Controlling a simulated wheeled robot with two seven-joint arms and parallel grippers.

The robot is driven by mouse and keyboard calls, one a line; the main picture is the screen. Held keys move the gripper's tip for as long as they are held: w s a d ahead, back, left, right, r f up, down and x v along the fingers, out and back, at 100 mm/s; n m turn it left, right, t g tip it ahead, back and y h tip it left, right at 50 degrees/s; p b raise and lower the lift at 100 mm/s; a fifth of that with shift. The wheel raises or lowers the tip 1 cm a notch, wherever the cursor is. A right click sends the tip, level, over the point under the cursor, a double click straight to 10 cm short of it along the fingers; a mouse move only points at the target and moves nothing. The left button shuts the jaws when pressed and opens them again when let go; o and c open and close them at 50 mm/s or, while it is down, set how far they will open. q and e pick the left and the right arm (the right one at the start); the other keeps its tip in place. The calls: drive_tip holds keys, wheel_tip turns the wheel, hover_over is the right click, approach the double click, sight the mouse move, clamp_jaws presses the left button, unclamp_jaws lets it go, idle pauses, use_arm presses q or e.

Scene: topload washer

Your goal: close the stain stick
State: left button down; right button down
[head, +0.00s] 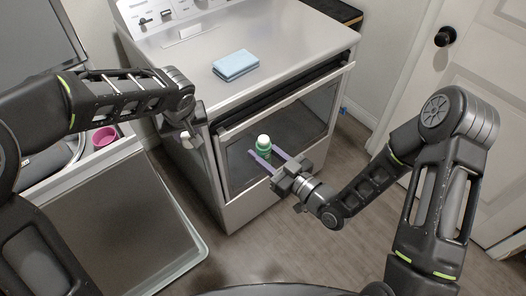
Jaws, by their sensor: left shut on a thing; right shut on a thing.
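The stain stick (264,151) is a small green bottle with a pale top, held upright in front of the dryer-like machine's door. My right gripper (266,158) is shut on it, with its two fingers on either side of the green body. My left gripper (190,138) is at the machine's front left corner, shut on a small whitish piece (193,141), which looks like the cap. That piece is partly hidden by the gripper. The two grippers are well apart, the left one higher in the picture and to the left of the stick.
The white machine (285,35) has a flat top with a blue sponge-like block (235,65) on it. A pink cup (104,137) sits at the left by the open washer (110,225). A white door (490,90) stands at the right. Floor is clear in front.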

use_arm(q)
drive_tip(key=d+r+n+y, duration=0.2)
drive_tip(key=d+r+n, duration=0.3)
drive_tip(key=d, duration=0.7)
wheel_tip(320, 180, up, 6)
drive_tip(key=n+g, duration=0.2)
drive_tip(key=n, duration=0.1)
hover_over(263, 137)
drive_tip(key=shift+s+d+f+y, duration=0.2)
drive_tip(key=shift+s+d+y, duration=0.1)
drive_tip(key=shift+s, duration=0.05)
drive_tip(key=shift+f, duration=0.1)
drive_tip(key=shift+f, duration=1.9)
drive_tip(key=shift+f, duration=0.85)
drive_tip(key=shift+f, duration=0.65)
